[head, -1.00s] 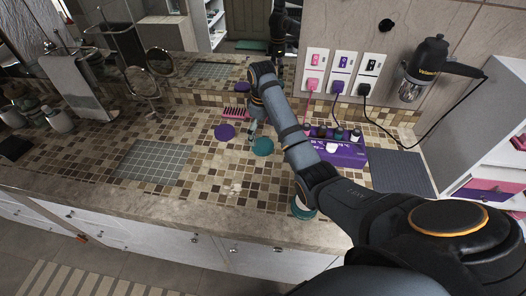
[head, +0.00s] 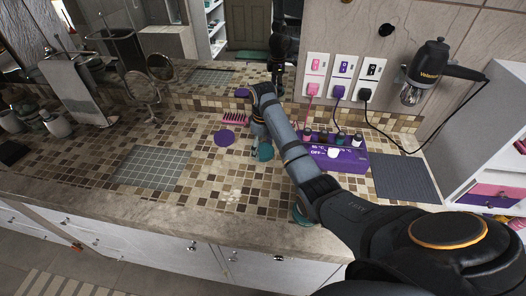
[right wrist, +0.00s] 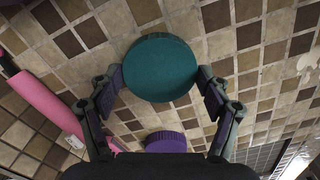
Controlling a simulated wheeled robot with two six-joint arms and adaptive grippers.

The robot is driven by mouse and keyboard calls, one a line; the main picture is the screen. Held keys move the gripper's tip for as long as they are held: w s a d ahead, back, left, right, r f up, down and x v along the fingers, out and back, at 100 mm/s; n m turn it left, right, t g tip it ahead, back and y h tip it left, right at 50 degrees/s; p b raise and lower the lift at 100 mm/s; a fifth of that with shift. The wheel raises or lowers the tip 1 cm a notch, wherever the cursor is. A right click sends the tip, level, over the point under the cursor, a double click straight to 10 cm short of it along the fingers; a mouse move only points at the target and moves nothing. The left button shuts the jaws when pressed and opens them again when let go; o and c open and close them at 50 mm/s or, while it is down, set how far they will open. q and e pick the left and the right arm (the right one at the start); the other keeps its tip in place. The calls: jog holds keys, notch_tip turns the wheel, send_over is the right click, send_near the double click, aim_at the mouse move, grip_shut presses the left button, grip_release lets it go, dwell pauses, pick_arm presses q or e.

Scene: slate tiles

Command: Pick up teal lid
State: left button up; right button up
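The teal lid (head: 265,152) is a round disc lying on the tiled counter, partly hidden by my right arm in the head view. In the right wrist view the teal lid (right wrist: 160,67) sits between the two fingertips. My left gripper is not in view.
A purple lid (head: 224,137) lies left of the teal lid; a pink comb (head: 234,119) is behind it. A purple box with bottles (head: 345,160) stands to the right. Another teal round thing (head: 301,216) is partly behind my arm. The front left counter is clear.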

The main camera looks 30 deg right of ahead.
jog(key=shift+c, duration=1.4)
jog(key=shift+r, duration=0.1)
